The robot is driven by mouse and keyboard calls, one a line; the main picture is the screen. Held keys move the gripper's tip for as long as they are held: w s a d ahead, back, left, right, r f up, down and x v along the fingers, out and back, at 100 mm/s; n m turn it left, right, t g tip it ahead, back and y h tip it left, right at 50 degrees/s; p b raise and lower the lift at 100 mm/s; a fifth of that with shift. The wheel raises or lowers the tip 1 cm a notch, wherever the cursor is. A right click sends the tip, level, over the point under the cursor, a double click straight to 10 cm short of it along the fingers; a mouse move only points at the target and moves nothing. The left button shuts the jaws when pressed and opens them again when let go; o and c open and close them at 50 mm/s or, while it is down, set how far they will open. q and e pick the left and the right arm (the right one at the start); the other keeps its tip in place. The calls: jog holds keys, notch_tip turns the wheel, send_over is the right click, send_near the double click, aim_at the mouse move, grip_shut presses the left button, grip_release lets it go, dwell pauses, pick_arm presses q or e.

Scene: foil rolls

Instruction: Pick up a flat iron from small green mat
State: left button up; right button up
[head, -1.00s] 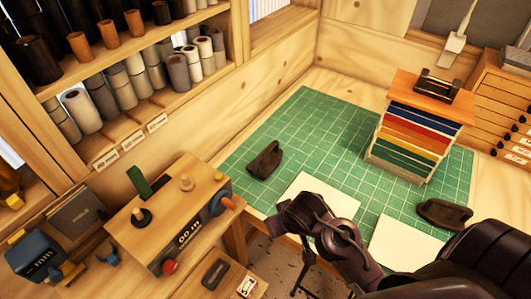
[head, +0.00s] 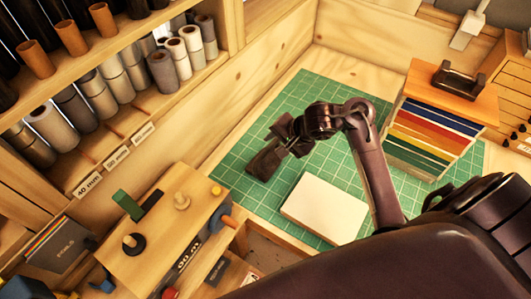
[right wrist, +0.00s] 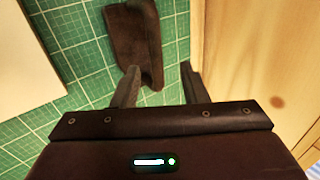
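A dark brown flat iron (head: 262,163) lies on the green gridded mat (head: 232,172), near its left edge. My right gripper (head: 282,142) is just above and beside it. In the right wrist view the two fingers of the right gripper (right wrist: 160,70) are spread apart. The flat iron (right wrist: 134,38) lies just ahead of the fingertips, with its near end reaching toward the gap between them. Whether a finger touches it cannot be told. My left gripper is not in view.
A white block or pad (head: 325,210) lies on the mat below my right arm. A rack of coloured sheets (head: 430,135) with an orange top stands to the right. A wooden wall (head: 240,95) borders the mat at left. A wooden box (head: 165,235) with knobs stands lower left.

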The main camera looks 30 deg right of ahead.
aim_at(267, 150)
jog(key=shift+x, duration=1)
jog(key=x, duration=0.4)
jog(key=shift+s+a+f, duration=0.1)
jog(key=shift+s+f, duration=0.1)
jog(key=shift+s, duration=0.15)
jog(key=shift+w+a+f, duration=0.15)
jog(key=shift+w+f, duration=0.15)
jog(key=shift+f, duration=0.15)
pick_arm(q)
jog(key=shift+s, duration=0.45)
pick_arm(e)
grip_shut()
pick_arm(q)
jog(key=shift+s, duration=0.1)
pick_arm(e)
jog(key=shift+w+r, duration=0.1)
jog(key=shift+r, duration=0.05)
